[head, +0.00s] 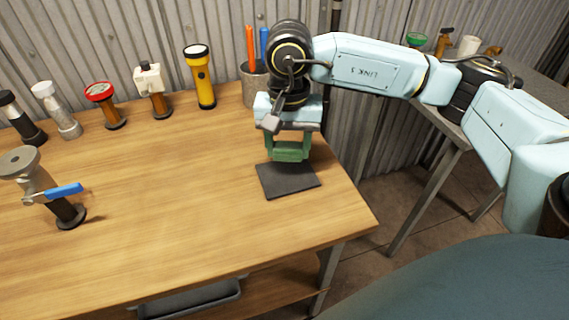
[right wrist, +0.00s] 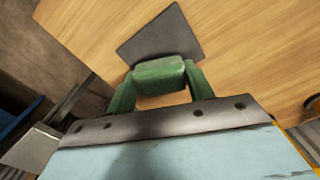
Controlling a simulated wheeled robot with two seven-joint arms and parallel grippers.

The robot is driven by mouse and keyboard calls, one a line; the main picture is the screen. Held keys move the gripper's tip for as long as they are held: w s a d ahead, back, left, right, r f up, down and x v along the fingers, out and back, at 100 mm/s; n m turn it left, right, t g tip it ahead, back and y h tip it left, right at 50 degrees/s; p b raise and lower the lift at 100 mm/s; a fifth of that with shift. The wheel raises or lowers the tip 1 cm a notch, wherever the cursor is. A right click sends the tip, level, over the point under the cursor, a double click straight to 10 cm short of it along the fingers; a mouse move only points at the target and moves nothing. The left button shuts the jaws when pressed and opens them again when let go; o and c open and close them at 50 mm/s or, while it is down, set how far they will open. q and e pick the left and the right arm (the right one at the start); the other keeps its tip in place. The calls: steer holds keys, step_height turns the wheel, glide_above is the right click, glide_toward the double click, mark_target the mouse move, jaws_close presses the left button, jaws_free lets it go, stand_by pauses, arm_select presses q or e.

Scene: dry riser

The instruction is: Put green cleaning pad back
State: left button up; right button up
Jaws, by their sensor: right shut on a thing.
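The green cleaning pad (head: 290,153) is a small green block between the fingers of my right gripper (head: 289,149), which is shut on it. The pad also shows in the right wrist view (right wrist: 160,72), spanning the gap between the two green fingers. A dark grey square mat (head: 288,183) lies flat near the right end of the wooden table. In the head view the pad appears at the mat's far edge; I cannot tell how high it is above it. My left gripper is not in view.
Along the table's back stand a yellow flashlight (head: 200,78), a cup with orange and blue handles (head: 254,84) and several fittings, one with a red top (head: 102,100). A valve with a blue lever (head: 62,191) stands at left. The table's middle is clear.

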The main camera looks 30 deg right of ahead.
mark_target(287, 174)
step_height(287, 174, down, 5)
steer(key=shift+f+b, duration=0.1)
steer(key=shift+b, duration=0.4)
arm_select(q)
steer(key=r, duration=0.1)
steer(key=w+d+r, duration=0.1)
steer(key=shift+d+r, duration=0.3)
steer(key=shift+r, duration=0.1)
arm_select(e)
steer(key=shift+w, duration=0.1)
steer(key=shift+f, duration=0.15)
steer(key=o, duration=0.9)
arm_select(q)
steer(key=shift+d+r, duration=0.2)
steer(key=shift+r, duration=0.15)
arm_select(e)
steer(key=shift+o, duration=0.2)
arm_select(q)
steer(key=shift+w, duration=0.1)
arm_select(e)
step_height(287, 174, up, 11)
steer(key=p, duration=0.2)
steer(key=shift+p, duration=0.35)
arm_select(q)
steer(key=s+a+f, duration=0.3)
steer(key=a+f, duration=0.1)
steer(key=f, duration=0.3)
arm_select(e)
steer(key=shift+r, duration=0.7)
